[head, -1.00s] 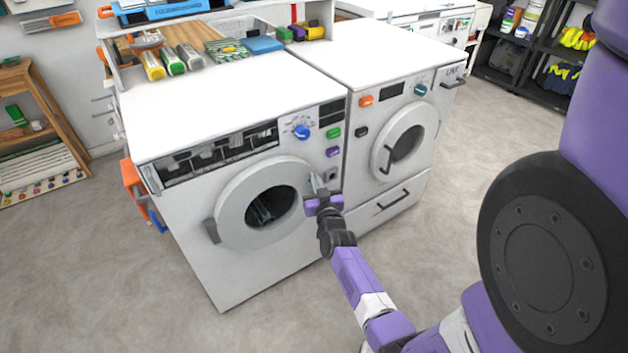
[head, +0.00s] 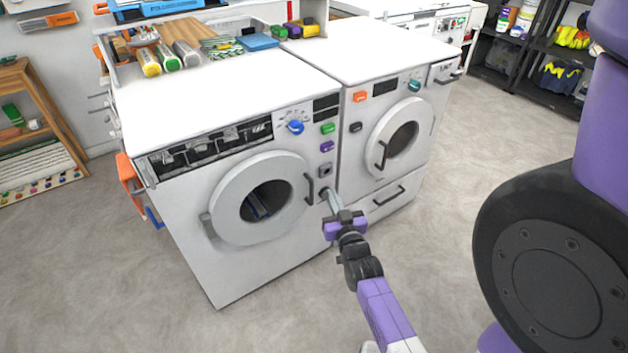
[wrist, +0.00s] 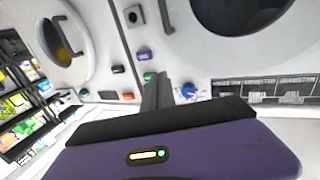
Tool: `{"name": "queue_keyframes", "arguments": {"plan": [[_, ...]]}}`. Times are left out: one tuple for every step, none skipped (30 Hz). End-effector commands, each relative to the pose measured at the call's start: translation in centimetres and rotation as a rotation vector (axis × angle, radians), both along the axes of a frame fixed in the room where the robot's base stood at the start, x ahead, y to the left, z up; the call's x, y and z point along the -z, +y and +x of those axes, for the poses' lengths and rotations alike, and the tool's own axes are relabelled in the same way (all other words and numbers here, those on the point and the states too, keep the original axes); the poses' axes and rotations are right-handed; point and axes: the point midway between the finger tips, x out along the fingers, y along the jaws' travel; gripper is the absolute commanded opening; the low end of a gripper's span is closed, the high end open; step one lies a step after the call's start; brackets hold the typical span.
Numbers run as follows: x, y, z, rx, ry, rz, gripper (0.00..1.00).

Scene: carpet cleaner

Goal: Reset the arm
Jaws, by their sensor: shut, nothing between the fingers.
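My gripper (head: 329,199) is in front of the left washing machine (head: 203,251), near its lower right edge by the round door (head: 226,212). Its fingers are together and hold nothing. In the wrist view the shut fingers (wrist: 155,88) stick out past the purple gripper body, with the machine fronts beyond. The left machine's round door looks closed, with its dark handle (head: 309,189) just left of my fingertips. Something blue and dark shows through its glass. I cannot tell whether the fingertips touch the machine.
The right machine (head: 352,181) stands close beside the left one, with a round door (head: 397,137) and a lower drawer handle (head: 388,196). A black shelf (head: 545,85) is at the far right. Grey floor in front is clear.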

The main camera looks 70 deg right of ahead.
Motion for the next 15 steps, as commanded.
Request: {"name": "queue_keyframes", "arguments": {"plan": [[0.0,0.1,-0.1,-0.001,0.000,0.000,0.00],[0.0,0.2,-0.1,-0.001,-0.001,-0.001,0.00],[0.0,0.2,-0.2,-0.001,-0.001,-0.001,0.00],[0.0,0.2,-0.2,-0.001,-0.001,-0.001,0.00],[0.0,0.2,-0.2,-0.001,-0.001,-0.001,0.00],[0.0,0.2,-0.2,0.000,-0.001,-0.001,0.00],[0.0,0.2,-0.2,0.000,-0.001,0.000,0.00],[0.0,0.2,-0.2,0.000,-0.002,0.000,0.00],[-0.2,0.1,-0.2,-0.001,-0.005,0.001,0.00],[-0.5,0.1,-0.1,-0.001,-0.009,-0.004,0.00],[-1.0,0.0,0.0,-0.002,-0.014,-0.010,0.00],[-1.8,0.0,0.1,-0.003,-0.022,-0.022,0.00],[-2.6,0.1,0.1,-0.005,-0.029,-0.032,0.00],[-3.2,0.6,0.0,-0.009,-0.032,-0.039,0.00],[-4.0,1.7,0.1,-0.024,-0.035,-0.046,0.00]]}}
